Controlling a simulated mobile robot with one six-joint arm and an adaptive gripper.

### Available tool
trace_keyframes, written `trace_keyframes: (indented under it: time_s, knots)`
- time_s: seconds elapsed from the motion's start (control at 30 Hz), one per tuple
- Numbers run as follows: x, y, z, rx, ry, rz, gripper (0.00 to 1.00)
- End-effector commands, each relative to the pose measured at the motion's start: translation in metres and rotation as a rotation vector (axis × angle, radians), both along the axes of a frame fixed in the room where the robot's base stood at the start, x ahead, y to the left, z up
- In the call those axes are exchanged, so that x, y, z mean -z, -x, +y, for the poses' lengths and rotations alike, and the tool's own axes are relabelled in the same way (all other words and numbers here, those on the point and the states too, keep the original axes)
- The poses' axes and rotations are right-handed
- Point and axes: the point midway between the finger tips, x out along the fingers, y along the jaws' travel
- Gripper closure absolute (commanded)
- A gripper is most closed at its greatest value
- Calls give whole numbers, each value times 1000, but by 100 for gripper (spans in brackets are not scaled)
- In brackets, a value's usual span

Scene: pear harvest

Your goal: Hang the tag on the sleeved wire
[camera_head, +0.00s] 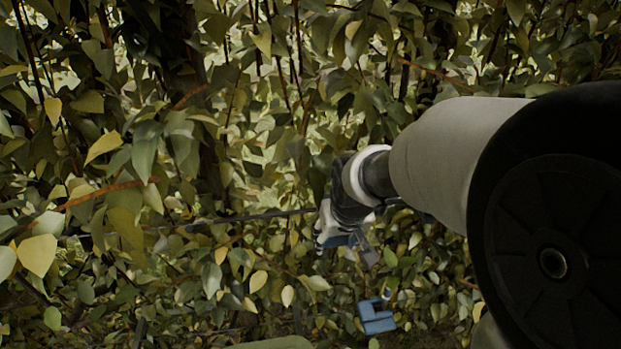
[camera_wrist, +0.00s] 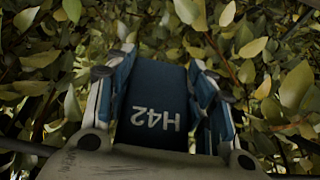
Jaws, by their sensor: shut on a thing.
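The tag (camera_wrist: 155,90) is a dark blue plate marked H42, upside down in the wrist view. It sits between the two blue-padded fingers of my gripper (camera_wrist: 163,62), which is shut on it. In the head view my gripper (camera_head: 332,232) is right of centre, with a small blue patch at its fingers. The sleeved wire (camera_head: 255,216) looks like a dark, nearly level line running left from the gripper through the leaves. Its right part is hidden by the gripper. I cannot tell whether the tag touches the wire, and the tag's hook is not visible.
Dense leaves and thin branches surround the gripper. A brown branch (camera_head: 100,192) crosses at left. My arm covers the right side of the head view.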

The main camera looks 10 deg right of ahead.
Motion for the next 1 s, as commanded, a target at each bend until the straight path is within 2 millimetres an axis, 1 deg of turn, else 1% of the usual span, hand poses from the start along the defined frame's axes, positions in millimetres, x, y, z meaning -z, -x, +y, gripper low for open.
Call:
trace_keyframes:
  time_s: [0.2,0.23,0.57,0.87,1.0]
  knots:
    - [0,0,0,0,0,0,75]
    - [0,0,0,0,0,0,49]
    - [0,0,0,0,0,0,27]
    - [0,0,0,0,0,0,27]
    - [-8,3,0,0,0,-3,27]
